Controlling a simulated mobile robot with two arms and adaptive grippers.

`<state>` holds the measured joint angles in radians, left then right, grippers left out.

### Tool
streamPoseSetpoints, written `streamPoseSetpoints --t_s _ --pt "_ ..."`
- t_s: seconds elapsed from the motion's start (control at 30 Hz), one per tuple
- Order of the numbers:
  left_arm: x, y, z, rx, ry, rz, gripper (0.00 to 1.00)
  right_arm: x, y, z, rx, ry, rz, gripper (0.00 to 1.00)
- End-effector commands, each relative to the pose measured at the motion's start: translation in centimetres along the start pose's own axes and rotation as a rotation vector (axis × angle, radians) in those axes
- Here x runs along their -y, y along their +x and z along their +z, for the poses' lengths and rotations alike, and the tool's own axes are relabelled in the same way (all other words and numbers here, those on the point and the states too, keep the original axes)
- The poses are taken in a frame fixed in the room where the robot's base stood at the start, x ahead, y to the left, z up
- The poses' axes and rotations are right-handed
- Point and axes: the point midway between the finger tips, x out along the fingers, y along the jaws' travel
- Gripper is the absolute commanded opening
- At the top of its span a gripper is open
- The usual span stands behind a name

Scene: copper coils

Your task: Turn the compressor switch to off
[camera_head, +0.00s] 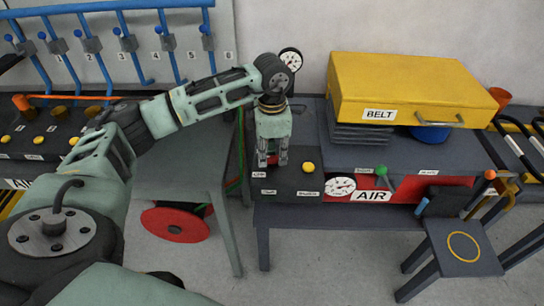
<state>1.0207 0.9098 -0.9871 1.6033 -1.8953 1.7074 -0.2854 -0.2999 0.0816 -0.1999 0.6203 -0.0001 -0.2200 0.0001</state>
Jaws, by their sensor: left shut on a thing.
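My left gripper (272,160) reaches down from above onto the dark sloped control box (296,183) at the left end of the grey bench. Its fingers are shut on a small red switch (272,159), mostly hidden between the fingertips. The switch's exact turn position cannot be told. A yellow round button (308,167) sits just right of the fingers. Small labels on the box are too small to read surely. Right of it is a red panel (440,182) marked AIR with a white gauge (340,187). My right gripper is not in view.
A yellow BELT case (400,85) stands on the bench behind the panel, with a green knob (381,171) below. A grey stool (462,246) stands at front right. A red reel (176,223) lies under the left table. A gauge (291,60) shows behind my wrist.

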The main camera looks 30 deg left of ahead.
Motion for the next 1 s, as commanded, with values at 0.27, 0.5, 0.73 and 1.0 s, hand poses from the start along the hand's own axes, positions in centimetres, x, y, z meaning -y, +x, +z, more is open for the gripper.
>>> streamPoseSetpoints --t_s 0.27,0.5,0.73,1.0 --pt "-0.12 -0.03 0.03 0.002 -0.249 0.003 0.0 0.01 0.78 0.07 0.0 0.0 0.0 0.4" --pt "-0.12 -0.08 0.01 0.002 -0.415 0.003 0.0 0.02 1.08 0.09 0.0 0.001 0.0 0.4" --pt "-0.12 -0.12 0.0 0.001 -0.512 0.003 0.0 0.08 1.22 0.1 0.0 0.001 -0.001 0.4" --pt "-0.13 -0.16 0.0 0.002 -0.553 0.003 0.0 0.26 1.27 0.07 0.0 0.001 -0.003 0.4"
